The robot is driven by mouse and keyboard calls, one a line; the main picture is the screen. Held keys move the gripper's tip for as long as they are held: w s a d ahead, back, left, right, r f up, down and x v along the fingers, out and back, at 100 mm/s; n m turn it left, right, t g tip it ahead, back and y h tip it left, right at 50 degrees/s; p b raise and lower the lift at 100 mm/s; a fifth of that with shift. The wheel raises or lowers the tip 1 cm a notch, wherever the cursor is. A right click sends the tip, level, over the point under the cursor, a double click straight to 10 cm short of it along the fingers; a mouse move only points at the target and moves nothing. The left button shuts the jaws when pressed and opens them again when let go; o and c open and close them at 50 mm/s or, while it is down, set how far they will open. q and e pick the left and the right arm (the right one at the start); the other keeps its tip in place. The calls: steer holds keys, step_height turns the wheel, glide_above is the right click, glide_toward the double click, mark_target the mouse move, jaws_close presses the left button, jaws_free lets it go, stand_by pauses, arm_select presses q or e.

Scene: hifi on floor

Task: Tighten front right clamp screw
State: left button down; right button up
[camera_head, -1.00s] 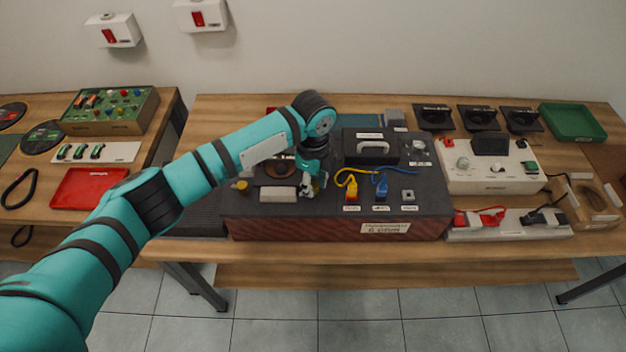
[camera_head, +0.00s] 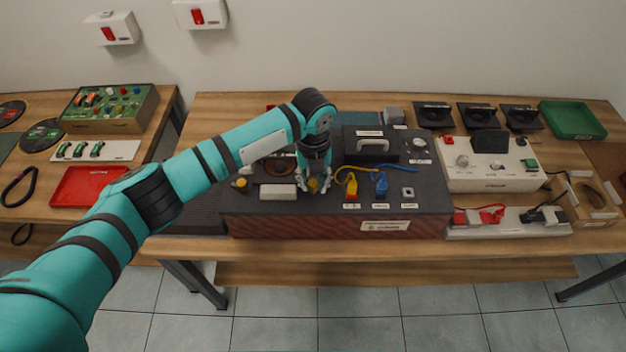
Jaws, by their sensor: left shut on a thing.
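My left gripper (camera_head: 313,187) points down over the dark box (camera_head: 430,190) with its fingers around a small yellow knob, the clamp screw (camera_head: 313,185), at the front, right of a light block (camera_head: 277,192). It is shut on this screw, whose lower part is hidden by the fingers. Another yellow clamp screw (camera_head: 241,183) stands left of the block. My arm covers part of the area behind the block. My right gripper is not in view.
On the same box, yellow and blue plugs with cables (camera_head: 381,184) lie just right of the gripper, and a handled black case (camera_head: 372,147) stands behind. A white device (camera_head: 490,178) stands to the right. A red tray (camera_head: 88,187) is at left.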

mark_target(313, 182)
arm_select(q)
steer(key=shift+m, duration=0.9)
steer(key=shift+r, duration=0.1)
steer(key=c, duration=1.1)
jaws_free()
step_height(313, 182, up, 12)
steer(key=shift+f, duration=0.1)
